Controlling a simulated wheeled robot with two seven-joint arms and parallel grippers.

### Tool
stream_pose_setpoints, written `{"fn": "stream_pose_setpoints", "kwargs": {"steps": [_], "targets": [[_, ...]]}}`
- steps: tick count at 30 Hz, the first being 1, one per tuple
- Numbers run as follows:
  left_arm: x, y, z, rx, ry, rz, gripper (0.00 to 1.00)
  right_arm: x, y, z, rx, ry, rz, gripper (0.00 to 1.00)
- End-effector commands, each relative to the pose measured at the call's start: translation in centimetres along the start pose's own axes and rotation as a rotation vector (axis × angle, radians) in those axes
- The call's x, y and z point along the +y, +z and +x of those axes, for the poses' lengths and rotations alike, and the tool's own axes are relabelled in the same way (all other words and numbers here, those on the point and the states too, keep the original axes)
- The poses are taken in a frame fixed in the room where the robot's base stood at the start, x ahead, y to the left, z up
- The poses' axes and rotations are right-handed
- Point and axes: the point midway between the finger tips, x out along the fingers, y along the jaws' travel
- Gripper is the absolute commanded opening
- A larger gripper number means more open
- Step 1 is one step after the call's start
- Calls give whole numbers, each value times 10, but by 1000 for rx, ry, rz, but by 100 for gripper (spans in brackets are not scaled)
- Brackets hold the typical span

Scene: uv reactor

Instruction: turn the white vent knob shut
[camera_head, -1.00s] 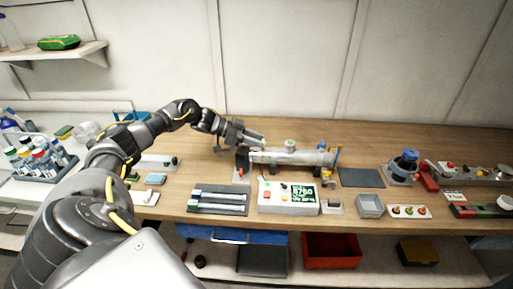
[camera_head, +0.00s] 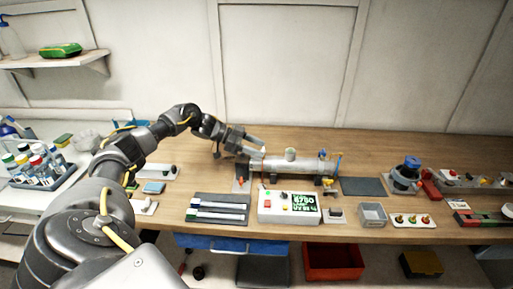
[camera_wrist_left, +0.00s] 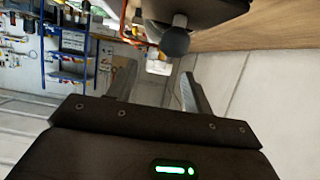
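The vent knob (camera_head: 291,154) is a small pale cap on top of the grey horizontal reactor cylinder (camera_head: 305,165) on the workbench. My left gripper (camera_head: 257,145) is open and empty, left of the knob and close to the cylinder's left end, at about the height of its top. It is apart from the knob. In the left wrist view the two fingers (camera_wrist_left: 155,90) stand apart with nothing between them. A round grey knob (camera_wrist_left: 175,40) on a dark body shows beyond the fingertips, in shadow; I take it for the vent knob. My right gripper is out of view.
A white control box (camera_head: 288,206) with a green display stands in front of the cylinder. A tray of tubes (camera_head: 219,208) lies to its left, and a dark flat mat (camera_head: 362,186) lies to the right. The bench behind the cylinder is clear up to the wall.

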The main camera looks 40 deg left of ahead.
Motion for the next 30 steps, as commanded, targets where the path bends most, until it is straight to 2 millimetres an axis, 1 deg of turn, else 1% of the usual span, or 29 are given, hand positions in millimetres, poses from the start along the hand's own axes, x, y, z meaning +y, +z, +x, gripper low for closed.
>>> {"fn": "stream_pose_setpoints", "kwargs": {"steps": [5, 8, 11, 18, 21, 25, 30], "targets": [[0, 1, 0, -1, 1, -1, 51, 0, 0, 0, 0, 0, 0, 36], [0, 2, -6, -1, 0, -1, 51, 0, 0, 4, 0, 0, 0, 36], [-1, 3, -20, -2, -3, 0, 51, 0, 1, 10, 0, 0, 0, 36], [-2, 3, -68, -2, -4, 0, 51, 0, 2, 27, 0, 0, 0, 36], [-2, 2, -85, -1, -3, 0, 51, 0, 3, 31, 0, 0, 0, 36], [-2, 1, -100, -1, -1, 0, 51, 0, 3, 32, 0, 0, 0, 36], [-1, 0, -108, 0, 0, 0, 51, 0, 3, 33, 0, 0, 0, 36]]}}
